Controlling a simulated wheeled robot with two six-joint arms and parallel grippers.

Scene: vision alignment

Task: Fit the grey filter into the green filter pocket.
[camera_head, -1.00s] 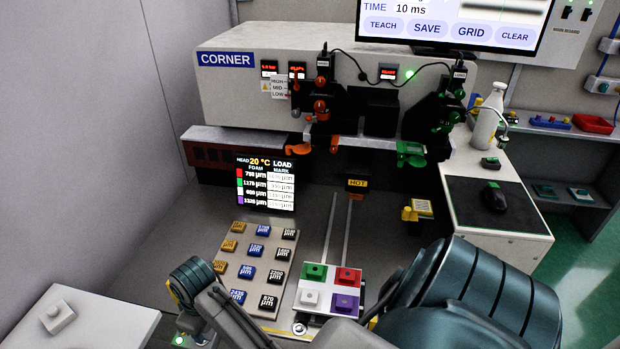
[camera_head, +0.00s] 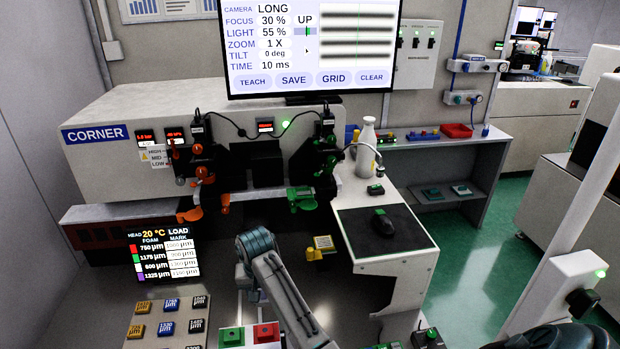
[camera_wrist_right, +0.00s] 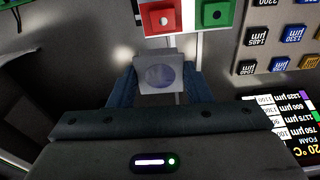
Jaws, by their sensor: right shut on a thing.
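The grey filter (camera_wrist_right: 152,86), a square plate with a darker round centre, is held between the blue fingers of my right gripper (camera_wrist_right: 158,74) in the right wrist view. In the head view my right arm reaches up from the bottom middle; its fingers and the filter are hidden or too unclear to make out there. The green filter pocket (camera_head: 302,197) appears to be the green bracket on the front right of the machine. It is farther back and to the right of my right wrist, clearly apart from it. My left gripper is not in view.
An orange bracket (camera_head: 190,214) is left of the pocket. A yellow block (camera_head: 322,246) and a white side table (camera_head: 390,267) stand right.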

